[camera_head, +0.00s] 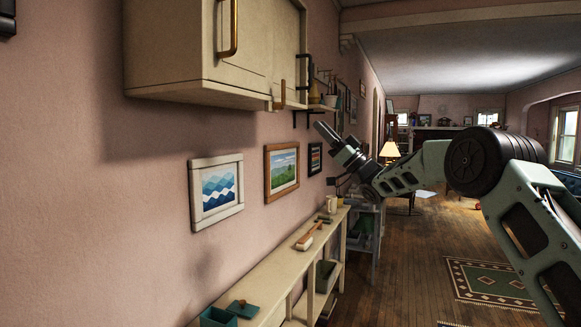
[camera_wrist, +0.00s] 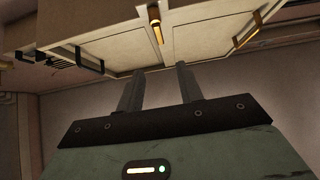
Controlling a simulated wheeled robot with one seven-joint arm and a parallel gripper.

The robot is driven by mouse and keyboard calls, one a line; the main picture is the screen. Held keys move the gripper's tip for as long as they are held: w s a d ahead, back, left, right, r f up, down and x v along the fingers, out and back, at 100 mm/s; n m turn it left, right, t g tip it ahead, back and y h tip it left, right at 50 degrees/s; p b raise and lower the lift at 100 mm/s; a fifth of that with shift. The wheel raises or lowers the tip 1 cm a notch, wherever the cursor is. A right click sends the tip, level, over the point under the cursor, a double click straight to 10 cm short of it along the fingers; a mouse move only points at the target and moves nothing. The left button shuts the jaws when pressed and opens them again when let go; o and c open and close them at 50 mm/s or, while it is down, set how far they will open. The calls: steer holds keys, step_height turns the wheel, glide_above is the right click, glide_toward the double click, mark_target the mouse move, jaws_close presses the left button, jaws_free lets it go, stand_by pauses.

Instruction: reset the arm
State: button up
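My arm reaches in from the right in the head view, bent at its thick dark joint, with its end pointing up and left toward the wall. My gripper (camera_head: 322,128) is raised in front of the wall, below and to the right of the cream wall cabinet. In the wrist view my gripper (camera_wrist: 160,70) has its two dark fingers apart with nothing between them. I cannot tell the exact gap between fingers and cabinet.
The cream cabinet (camera_head: 190,85) hangs at upper left, with a small shelf (camera_head: 303,106) beside it. A long narrow console (camera_head: 270,270) below carries a brush (camera_head: 308,237), a mug (camera_head: 331,204) and a teal box (camera_head: 218,318).

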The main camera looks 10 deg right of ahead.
steer(key=s+a+f+m+t+h, duration=0.1)
steer(key=s+a+f+m+h, duration=0.1)
steer(key=a+f+m+h, duration=0.45)
steer(key=s+a+f+m+h, duration=0.25)
steer(key=a+h, duration=0.35)
steer(key=a, duration=0.4)
steer(key=s+a+f+n+g+h, duration=0.1)
steer(key=s+a+f+g+h, duration=0.25)
steer(key=s+f, duration=0.4)
steer(key=s+f+n+g+h, duration=0.1)
steer(key=s+f+g, duration=0.4)
steer(key=s, duration=0.6)
steer(key=s+f+n+g+h, duration=0.1)
steer(key=s+f+g, duration=0.1)
steer(key=s+f, duration=0.7)
steer(key=s+d+f+n+g+h, duration=0.1)
steer(key=s+d+f+g, duration=0.1)
steer(key=s, duration=0.8)
steer(key=s+d+f+n+g+h, duration=0.1)
steer(key=s+d+g, duration=0.3)
steer(key=s, duration=0.7)
steer(key=shift+s+d+f+n+h, duration=0.3)
steer(key=shift+d+f+h, duration=0.15)
steer(key=shift+h, duration=0.35)
